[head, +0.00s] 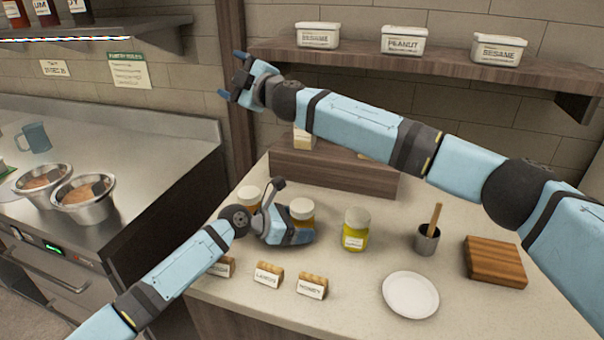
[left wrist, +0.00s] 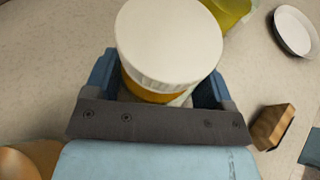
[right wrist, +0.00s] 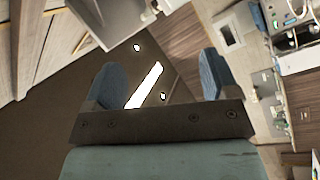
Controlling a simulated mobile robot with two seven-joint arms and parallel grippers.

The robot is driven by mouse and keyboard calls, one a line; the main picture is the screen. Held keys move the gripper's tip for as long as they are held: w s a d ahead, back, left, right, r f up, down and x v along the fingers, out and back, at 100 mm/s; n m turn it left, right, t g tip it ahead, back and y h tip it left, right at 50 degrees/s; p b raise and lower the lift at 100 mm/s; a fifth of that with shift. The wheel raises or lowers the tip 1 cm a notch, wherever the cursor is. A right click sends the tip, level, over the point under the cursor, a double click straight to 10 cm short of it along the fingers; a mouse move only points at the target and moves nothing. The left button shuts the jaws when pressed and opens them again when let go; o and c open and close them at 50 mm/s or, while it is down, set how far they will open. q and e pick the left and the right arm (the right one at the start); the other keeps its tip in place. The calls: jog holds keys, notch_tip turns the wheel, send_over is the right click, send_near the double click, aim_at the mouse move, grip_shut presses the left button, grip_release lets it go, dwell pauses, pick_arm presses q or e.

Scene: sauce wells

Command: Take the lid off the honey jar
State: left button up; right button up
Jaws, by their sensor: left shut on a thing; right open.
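An amber jar with a white lid (head: 302,204) stands on the counter, the middle of three jars. It looks like the honey jar, but I cannot read its label. In the left wrist view its round white lid (left wrist: 168,42) is on top, with the amber body below. My left gripper (head: 293,233) is shut on the jar's body below the lid, one finger on each side. My right gripper (head: 231,75) is open and empty, high at the upper left, far from the jar. In the right wrist view nothing is between its fingers (right wrist: 160,85).
Another amber jar (head: 247,197) stands left and a yellow jar (head: 355,231) right. Small name cards (head: 312,286) line the front. A white plate (head: 410,296), a metal cup (head: 427,240) and a wooden block (head: 495,262) are at right. A shelf (head: 440,72) hangs behind.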

jog(key=w+d+f+m+t+h, duration=0.25)
jog(key=w+d+m+h, duration=0.2)
jog(key=m, duration=0.75)
jog(key=m+g+h, duration=1.1)
jog(key=m+g, duration=0.4)
jog(key=m, duration=1.2)
send_over(302, 205)
jog(key=shift+y, duration=0.25)
notch_tip(302, 205, down, 17)
jog(key=shift+w+r, duration=0.15)
jog(key=shift+f, duration=0.25)
notch_tip(302, 205, down, 7)
jog(key=shift+f, duration=0.2)
jog(key=c, duration=0.9)
jog(key=n, duration=0.7)
jog(key=shift+c, duration=0.3)
